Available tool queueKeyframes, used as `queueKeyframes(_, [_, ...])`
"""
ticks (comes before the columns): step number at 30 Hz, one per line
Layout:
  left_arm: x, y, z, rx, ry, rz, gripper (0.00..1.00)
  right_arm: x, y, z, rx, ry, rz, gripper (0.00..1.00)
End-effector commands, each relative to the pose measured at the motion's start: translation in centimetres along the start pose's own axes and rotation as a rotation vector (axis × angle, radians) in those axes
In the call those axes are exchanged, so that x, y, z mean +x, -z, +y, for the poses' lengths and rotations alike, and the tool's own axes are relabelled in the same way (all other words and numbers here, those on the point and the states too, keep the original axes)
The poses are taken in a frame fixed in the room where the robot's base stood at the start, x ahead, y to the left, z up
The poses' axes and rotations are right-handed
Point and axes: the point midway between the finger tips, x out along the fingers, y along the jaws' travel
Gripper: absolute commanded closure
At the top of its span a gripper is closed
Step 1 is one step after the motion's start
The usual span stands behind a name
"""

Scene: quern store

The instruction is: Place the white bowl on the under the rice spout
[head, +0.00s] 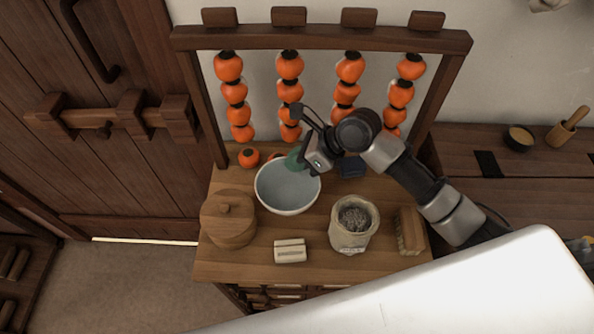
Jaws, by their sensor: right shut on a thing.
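The white bowl (288,190) is over the back middle of the wooden cabinet top, upright and looking empty. My right gripper (316,166) comes in from the right and is shut on the bowl's far right rim. I cannot tell whether the bowl's base touches the wood or is a little above it. I cannot make out a rice spout in the head view. My left gripper is not in view.
A round lidded wooden box (229,220), a pale block (290,251), an open cloth sack (353,224) and a brush (410,231) stand around the bowl. Orange persimmons (290,66) hang from a wooden frame (320,38) behind. A wooden door (100,130) is at left.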

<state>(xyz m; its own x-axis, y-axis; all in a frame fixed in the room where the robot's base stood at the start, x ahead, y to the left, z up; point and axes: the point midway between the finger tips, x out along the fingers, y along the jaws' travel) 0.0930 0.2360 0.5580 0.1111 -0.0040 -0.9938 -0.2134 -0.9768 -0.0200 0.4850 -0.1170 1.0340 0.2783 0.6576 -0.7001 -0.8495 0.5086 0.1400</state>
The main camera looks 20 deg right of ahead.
Motion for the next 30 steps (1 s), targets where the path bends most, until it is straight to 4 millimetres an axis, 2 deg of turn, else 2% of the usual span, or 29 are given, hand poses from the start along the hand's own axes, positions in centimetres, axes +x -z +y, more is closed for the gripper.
queueKeyframes(1, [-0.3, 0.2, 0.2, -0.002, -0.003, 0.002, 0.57, -0.1, -0.6, -1.1, 0.002, 0.001, -0.003, 1.00])
queueKeyframes(6, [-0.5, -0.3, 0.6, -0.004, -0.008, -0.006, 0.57, 1.9, 1.6, -1.2, 0.004, -0.002, 0.000, 1.00])
queueKeyframes(13, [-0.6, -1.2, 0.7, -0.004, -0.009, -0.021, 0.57, 3.0, 2.6, -1.4, 0.002, 0.000, -0.002, 1.00])
queueKeyframes(19, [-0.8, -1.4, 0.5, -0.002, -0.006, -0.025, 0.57, 4.8, 4.5, -1.8, 0.003, 0.000, -0.001, 1.00])
queueKeyframes(29, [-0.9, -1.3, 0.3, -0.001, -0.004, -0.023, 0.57, 5.0, 4.7, -1.8, 0.001, 0.000, -0.002, 1.00])
queueKeyframes(30, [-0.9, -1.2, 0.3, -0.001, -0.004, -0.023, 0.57, 5.1, 4.9, -1.9, 0.002, 0.000, 0.000, 0.88])
